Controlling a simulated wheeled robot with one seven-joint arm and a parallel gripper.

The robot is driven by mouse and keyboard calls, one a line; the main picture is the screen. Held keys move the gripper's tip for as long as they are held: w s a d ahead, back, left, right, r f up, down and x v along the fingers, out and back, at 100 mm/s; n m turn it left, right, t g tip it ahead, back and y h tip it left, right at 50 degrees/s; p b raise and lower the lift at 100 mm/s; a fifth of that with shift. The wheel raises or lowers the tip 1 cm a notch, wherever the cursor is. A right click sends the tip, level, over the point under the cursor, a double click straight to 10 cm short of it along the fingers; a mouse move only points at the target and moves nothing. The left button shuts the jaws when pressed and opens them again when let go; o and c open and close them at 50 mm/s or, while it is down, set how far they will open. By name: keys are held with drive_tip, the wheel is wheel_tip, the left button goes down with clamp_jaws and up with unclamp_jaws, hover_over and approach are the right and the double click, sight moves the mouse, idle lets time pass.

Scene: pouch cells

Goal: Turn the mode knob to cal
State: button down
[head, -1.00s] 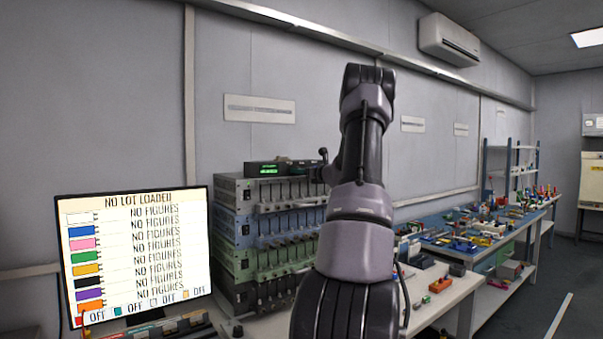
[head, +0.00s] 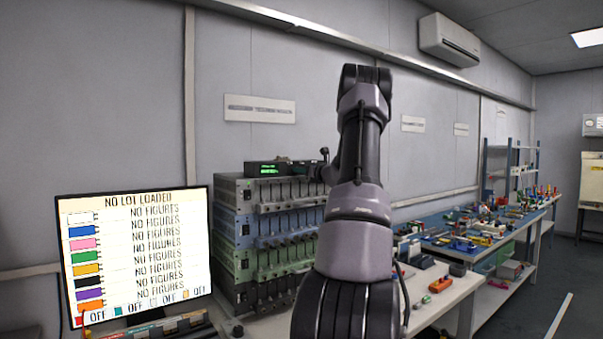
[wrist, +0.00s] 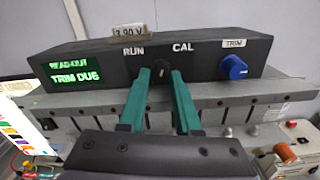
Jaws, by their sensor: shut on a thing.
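The black mode knob (wrist: 160,71) is on the front of a dark box (wrist: 100,62), between the white labels RUN (wrist: 133,51) on its left and CAL (wrist: 183,47) on its right. My gripper (wrist: 160,80) has its two teal fingers on either side of the knob, shut on it. The knob's pointer is too small to read surely. The green display (wrist: 75,72) reads READ-OUT and TRIM DUE. In the head view the box (head: 283,168) sits atop a rack; my arm hides the knob and fingers.
A blue knob (wrist: 233,67) under a TRIM label is right of CAL. A 3.90 V tag (wrist: 128,31) stands on the box. The rack (head: 232,225) of several channels is below. A monitor (head: 135,255) reading NO LOT LOADED stands at left.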

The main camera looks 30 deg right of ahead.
drive_tip(key=shift+m, duration=2.1)
drive_tip(key=c, duration=0.6)
unclamp_jaws()
